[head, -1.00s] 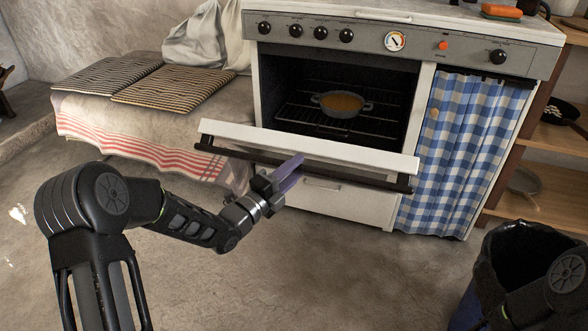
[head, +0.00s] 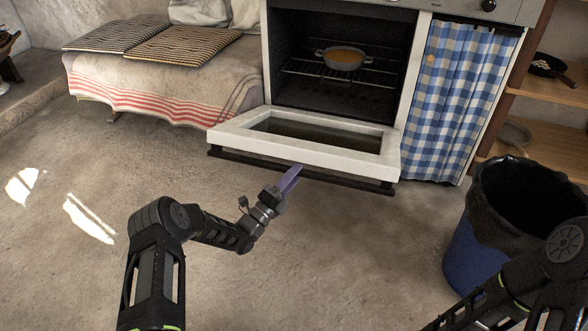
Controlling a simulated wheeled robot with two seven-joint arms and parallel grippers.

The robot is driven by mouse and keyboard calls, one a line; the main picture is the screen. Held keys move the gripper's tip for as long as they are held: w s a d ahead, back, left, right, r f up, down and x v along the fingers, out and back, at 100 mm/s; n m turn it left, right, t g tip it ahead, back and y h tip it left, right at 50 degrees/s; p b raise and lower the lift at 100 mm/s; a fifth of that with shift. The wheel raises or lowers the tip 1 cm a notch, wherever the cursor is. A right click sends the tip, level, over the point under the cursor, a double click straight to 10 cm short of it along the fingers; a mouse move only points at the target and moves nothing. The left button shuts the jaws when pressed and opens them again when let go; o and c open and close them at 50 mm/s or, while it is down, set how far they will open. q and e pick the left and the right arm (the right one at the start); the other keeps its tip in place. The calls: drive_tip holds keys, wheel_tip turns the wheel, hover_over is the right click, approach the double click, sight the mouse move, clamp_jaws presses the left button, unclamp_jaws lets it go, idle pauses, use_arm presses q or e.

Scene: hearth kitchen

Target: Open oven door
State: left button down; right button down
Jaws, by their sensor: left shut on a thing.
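The oven (head: 340,85) stands open. Its white-framed door (head: 300,145) is hinged at the bottom and folded far down toward me, close to flat, with its inner window showing. A dark bar handle (head: 345,183) runs along the door's front edge. My left gripper (head: 291,178) is at the middle of this handle, its purple fingers shut on it; the exact grip is partly hidden. My right arm shows at the lower right, but its gripper is out of view.
A pan of orange food (head: 343,58) sits on the oven rack. A blue bin (head: 470,250) with a black liner stands to the right. A cloth-covered bench (head: 165,90) is on the left. The floor (head: 80,170) at left is clear.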

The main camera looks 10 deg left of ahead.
use_arm(q)
drive_tip(key=shift+w, duration=0.35)
drive_tip(key=c, duration=1.5)
unclamp_jaws()
drive_tip(key=shift+o, duration=0.9)
drive_tip(key=shift+w+f, duration=0.15)
drive_tip(key=shift+f, duration=0.05)
drive_tip(key=shift+o, duration=1.2)
drive_tip(key=shift+d, duration=0.1)
drive_tip(key=p+v, duration=0.2)
drive_tip(key=v, duration=0.6)
